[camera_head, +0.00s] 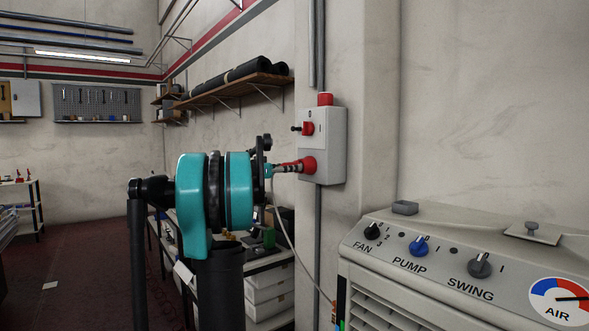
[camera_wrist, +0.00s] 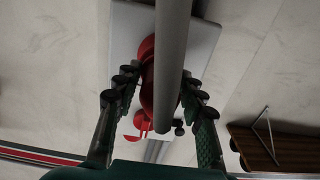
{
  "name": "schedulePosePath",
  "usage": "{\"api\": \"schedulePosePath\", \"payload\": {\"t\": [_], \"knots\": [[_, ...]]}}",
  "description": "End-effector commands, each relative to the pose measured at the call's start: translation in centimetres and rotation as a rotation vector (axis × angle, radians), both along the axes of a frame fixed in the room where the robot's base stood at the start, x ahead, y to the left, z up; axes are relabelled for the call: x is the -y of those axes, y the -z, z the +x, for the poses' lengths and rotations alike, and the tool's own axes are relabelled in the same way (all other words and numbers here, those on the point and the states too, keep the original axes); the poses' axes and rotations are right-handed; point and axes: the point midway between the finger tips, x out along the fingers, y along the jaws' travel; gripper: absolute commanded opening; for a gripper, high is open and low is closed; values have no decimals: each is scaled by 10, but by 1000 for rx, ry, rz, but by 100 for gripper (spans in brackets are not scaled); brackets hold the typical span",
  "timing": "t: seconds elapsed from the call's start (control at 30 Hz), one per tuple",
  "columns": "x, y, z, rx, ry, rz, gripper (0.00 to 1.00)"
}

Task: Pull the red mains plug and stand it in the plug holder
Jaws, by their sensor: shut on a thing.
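The red mains plug (camera_head: 309,165) is at the front of a grey wall box (camera_head: 326,145), and I cannot see a gap between them. In the wrist view the red plug (camera_wrist: 147,92) shows between my fingers, partly covered by a thick grey cable (camera_wrist: 172,55). My gripper (camera_head: 288,168) is shut on the plug; in the wrist view its dark fingers (camera_wrist: 158,95) stand on both sides. A pale cable (camera_head: 283,225) hangs from the plug's rear end. I cannot make out the plug holder for certain.
A beige cooler (camera_head: 440,240) with FAN, PUMP and SWING knobs stands at the right. A small grey block (camera_head: 405,207) sits on its top. A wall shelf (camera_head: 225,90) and a lower rack (camera_head: 268,285) are behind my arm.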

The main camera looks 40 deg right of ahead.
Motion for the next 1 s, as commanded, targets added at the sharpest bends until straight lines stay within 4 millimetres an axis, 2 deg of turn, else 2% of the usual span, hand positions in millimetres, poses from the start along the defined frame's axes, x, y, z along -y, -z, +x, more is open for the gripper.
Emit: {"api": "schedulePosePath", "payload": {"t": [1.0], "knots": [[-37,0,4,0,-1,0,0]]}}
